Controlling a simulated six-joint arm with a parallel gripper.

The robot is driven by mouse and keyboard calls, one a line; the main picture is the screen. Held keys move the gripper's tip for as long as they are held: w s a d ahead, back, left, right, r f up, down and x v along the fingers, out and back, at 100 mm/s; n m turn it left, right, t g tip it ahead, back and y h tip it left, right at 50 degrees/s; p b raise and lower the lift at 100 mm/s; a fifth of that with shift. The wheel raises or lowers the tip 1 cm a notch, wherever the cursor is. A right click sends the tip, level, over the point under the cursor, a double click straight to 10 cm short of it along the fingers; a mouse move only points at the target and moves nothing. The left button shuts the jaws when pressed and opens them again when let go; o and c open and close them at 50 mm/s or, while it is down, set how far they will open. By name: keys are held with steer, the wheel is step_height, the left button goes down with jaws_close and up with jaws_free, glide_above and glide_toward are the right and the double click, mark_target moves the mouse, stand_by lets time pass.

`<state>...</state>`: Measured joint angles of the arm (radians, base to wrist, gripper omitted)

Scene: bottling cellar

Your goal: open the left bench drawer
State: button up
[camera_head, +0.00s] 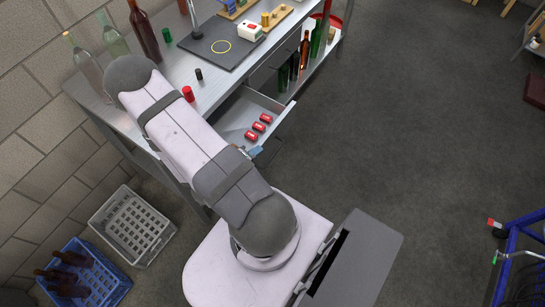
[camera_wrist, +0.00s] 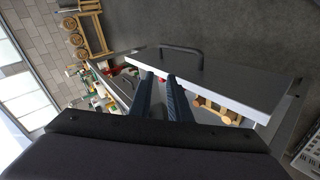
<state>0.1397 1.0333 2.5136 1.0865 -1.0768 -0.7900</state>
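The left bench drawer (camera_head: 235,122) is pulled out from the bench in the head view, its light interior showing several red items (camera_head: 258,127). Its outer end is partly hidden by my arm.
Bottles, a red cup (camera_head: 188,94) and a dark board (camera_head: 222,45) stand on the bench (camera_head: 215,90). More bottles stand beside the drawer on the right. A white crate (camera_head: 132,226) and a blue crate (camera_head: 100,275) sit at lower left.

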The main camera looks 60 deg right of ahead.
step_height(320, 180, down, 6)
steer(key=s+d+f+n+h+b, duration=0.1)
steer(key=s+d+n+h+b, duration=0.15)
steer(key=n+b, duration=0.3)
steer(key=n+t+h+b, duration=0.2)
steer(key=n+t+b, duration=0.2)
steer(key=n+b, duration=0.3)
glide_toward(273, 154)
steer(key=x, duration=0.2)
steer(key=shift+w+d+f+n+y+p, duration=0.1)
steer(key=shift+d+f+n+y+p, duration=0.15)
steer(key=shift+p, duration=0.15)
steer(key=shift+d, duration=0.1)
steer(key=shift+b+x, duration=0.65)
steer(key=shift+x, duration=2.9)
jaws_close()
